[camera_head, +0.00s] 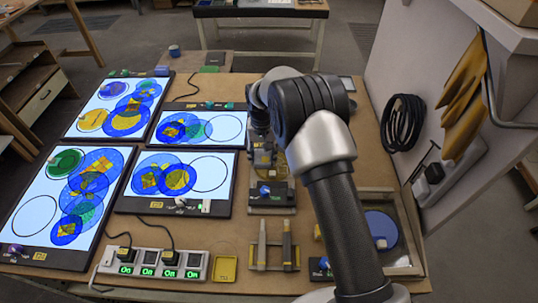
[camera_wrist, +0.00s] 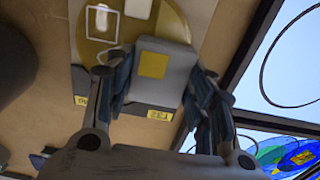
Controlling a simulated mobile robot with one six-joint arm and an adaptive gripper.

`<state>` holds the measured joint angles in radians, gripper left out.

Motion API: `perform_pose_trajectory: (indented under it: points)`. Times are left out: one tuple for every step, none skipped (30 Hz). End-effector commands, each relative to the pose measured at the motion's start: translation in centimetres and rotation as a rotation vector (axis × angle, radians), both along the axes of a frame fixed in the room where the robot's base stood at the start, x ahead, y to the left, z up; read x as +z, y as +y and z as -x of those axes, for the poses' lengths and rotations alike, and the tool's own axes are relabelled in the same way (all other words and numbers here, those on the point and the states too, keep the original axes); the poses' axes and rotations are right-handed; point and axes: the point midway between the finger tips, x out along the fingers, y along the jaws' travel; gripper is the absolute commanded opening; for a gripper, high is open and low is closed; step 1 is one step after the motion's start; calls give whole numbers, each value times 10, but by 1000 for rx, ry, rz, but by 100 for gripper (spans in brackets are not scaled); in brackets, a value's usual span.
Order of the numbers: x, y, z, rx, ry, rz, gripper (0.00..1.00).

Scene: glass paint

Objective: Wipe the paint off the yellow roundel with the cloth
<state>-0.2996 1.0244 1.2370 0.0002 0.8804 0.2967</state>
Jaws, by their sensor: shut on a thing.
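The yellow roundel (camera_wrist: 168,24) lies flat on a pale plate at the top of the wrist view. It bears a white square outline and a pale oval mark, and part of it is cut off or hidden by the held thing. In the head view only a bit of the roundel (camera_head: 270,173) shows below my gripper. My gripper (camera_wrist: 165,80) is shut on a grey block-shaped thing with a yellow square (camera_wrist: 153,64), which looks like the cloth on its holder. It overlaps the roundel's near edge; whether it touches the glass I cannot tell.
Lit panels (camera_head: 40,207) with coloured roundels fill the left of the bench. A framed tray with a blue disc (camera_head: 381,228) is at right. Black cable (camera_head: 402,122) hangs on the wall.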

Motion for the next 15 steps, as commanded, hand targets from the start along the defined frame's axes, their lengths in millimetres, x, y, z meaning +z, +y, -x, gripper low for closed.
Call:
perform_pose_trajectory:
  points:
    - [0, 3, 0, 1, 0, 0, 30]
    - [0, 4, 0, 1, 0, 0, 30]
    - [0, 4, 0, 0, 0, 0, 30]
    - [0, 4, 0, 0, 0, 0, 30]
    - [0, 3, 0, -1, 0, 0, 30]
    - [0, 2, 0, -1, 0, 0, 30]
    - [0, 1, 0, -1, 0, 0, 30]
    - [0, -1, 0, -2, 0, 0, 30]
    - [0, -3, 0, -2, 0, 0, 30]
    - [0, -6, 0, -2, 0, 0, 30]
    - [0, -8, 0, -3, 0, 0, 30]
    - [0, -11, 0, -3, 0, 0, 30]
    - [-1, -14, 0, -3, -1, 0, 30]
    - [-1, -16, 0, -2, 0, 0, 30]
    - [-1, -20, 0, -2, 0, 0, 30]
